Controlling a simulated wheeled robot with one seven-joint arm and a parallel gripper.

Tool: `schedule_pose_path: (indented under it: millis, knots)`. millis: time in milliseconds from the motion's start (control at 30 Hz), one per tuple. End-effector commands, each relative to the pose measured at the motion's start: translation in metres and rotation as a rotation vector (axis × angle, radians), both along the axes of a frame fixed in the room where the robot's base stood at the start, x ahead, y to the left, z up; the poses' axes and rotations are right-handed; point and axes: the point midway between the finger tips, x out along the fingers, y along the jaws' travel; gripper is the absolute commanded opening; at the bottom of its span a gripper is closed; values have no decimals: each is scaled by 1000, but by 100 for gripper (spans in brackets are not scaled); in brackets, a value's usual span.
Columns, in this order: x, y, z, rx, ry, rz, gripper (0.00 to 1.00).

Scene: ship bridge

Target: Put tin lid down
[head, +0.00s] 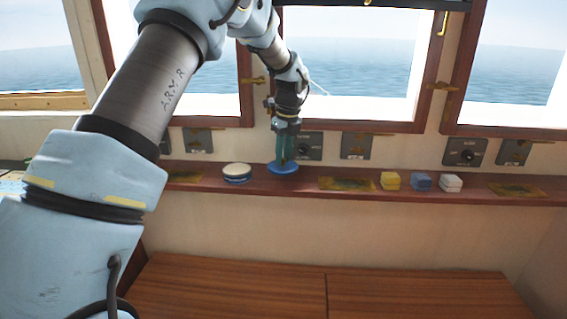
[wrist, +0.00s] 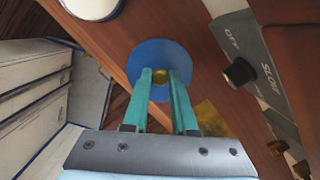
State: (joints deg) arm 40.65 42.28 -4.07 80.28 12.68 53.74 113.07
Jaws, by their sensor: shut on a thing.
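The tin lid is a round blue disc (head: 283,169) with a small brass knob. My gripper (head: 284,158) points down over it at the brown window ledge. In the wrist view, the green fingers of my gripper (wrist: 161,76) are closed around the knob of the blue lid (wrist: 155,50). The lid looks level and at or just above the ledge; I cannot tell whether it touches. A round blue and white tin (head: 237,173) stands on the ledge just left of the lid. Part of the tin also shows at the top of the wrist view (wrist: 95,8).
The ledge (head: 305,184) also holds yellow (head: 390,181), blue (head: 421,182) and white (head: 451,183) blocks to the right. A worn yellowish patch (head: 346,184) lies between lid and blocks. Control panels (head: 309,146) line the wall behind. A wooden surface (head: 235,290) lies below.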

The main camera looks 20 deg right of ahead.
Motion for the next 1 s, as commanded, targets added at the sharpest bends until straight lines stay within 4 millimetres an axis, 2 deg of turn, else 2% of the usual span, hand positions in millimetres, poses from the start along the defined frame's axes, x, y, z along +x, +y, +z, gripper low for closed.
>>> schedule_pose_path:
  millis: [233, 767, 800, 1000]
  knots:
    - [-1, 0, -31, 4, 2, -1, 0]
    - [3, -2, -43, 0, 0, -1, 0]
    - [3, -2, -42, 0, 0, -1, 29]
    - [3, -2, -42, 0, 0, -1, 51]
